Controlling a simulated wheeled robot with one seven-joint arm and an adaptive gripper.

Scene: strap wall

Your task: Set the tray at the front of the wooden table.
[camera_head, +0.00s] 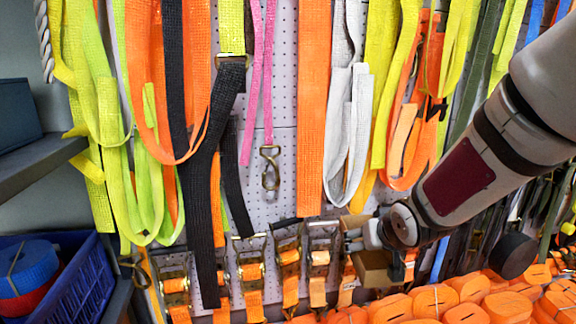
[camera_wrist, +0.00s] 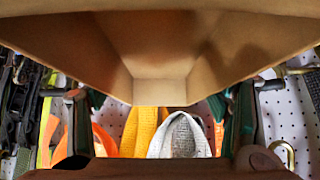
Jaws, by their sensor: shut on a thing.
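A tan-brown tray (camera_head: 376,268) is held up at my gripper (camera_head: 358,238), right of centre in the head view. My wrist and forearm hide part of it. In the wrist view the tray (camera_wrist: 160,60) fills the upper part of the picture, with its hollow inside and sloping walls showing. The dark fingers of my gripper (camera_wrist: 160,115) show at left and right below it. My gripper is shut on the tray, though the exact contact is hard to see. The wooden table is not seen in either view.
A pegboard wall (camera_head: 283,170) hung with colourful straps stands behind. Ratchet buckles hang below the straps. Rolled orange straps (camera_head: 430,300) fill the lower right. A blue crate (camera_head: 80,285) with strap rolls and a dark shelf (camera_head: 40,165) are at the left.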

